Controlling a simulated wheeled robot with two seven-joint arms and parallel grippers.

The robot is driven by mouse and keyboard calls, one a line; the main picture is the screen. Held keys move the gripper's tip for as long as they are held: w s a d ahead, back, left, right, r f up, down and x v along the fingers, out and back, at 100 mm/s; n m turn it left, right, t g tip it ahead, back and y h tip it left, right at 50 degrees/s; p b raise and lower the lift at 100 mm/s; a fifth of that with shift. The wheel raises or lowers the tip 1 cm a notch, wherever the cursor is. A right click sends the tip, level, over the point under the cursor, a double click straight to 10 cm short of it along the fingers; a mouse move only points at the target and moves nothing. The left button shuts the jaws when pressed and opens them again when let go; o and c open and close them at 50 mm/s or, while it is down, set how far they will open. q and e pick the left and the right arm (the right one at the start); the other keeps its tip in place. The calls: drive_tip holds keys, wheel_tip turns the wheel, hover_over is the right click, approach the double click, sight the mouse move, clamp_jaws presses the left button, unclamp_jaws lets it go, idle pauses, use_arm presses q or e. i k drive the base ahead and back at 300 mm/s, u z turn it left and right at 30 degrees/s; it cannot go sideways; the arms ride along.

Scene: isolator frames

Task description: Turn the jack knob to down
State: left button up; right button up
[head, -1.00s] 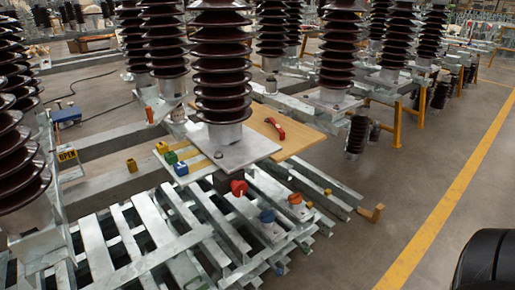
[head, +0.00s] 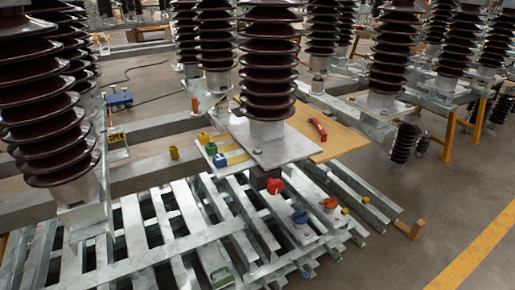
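Several coloured knobs show near the middle of the head view, and I cannot tell which one is the jack knob. A red knob (head: 275,186) sits on a dark block at the front corner of a grey metal plate. A blue knob (head: 300,217) and an orange knob (head: 330,203) sit side by side on a pale bar over the metal slats, right of the red one. Their markings are too small to read. Neither of my grippers is in view.
A large brown ribbed insulator (head: 268,60) stands on the grey plate (head: 295,148), behind the knobs. Green, blue and yellow blocks sit left of it. A red-handled object (head: 318,128) lies on a wooden board (head: 343,137). Open floor (head: 450,220) lies at the right.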

sight(275, 186)
drive_tip(key=z, duration=0.15)
drive_tip(key=k, duration=0.95)
drive_tip(key=u, duration=1.2)
drive_tip(key=i, duration=0.9)
drive_tip(key=z, duration=0.8)
drive_tip(key=i, duration=0.6)
drive_tip(key=z, duration=0.6)
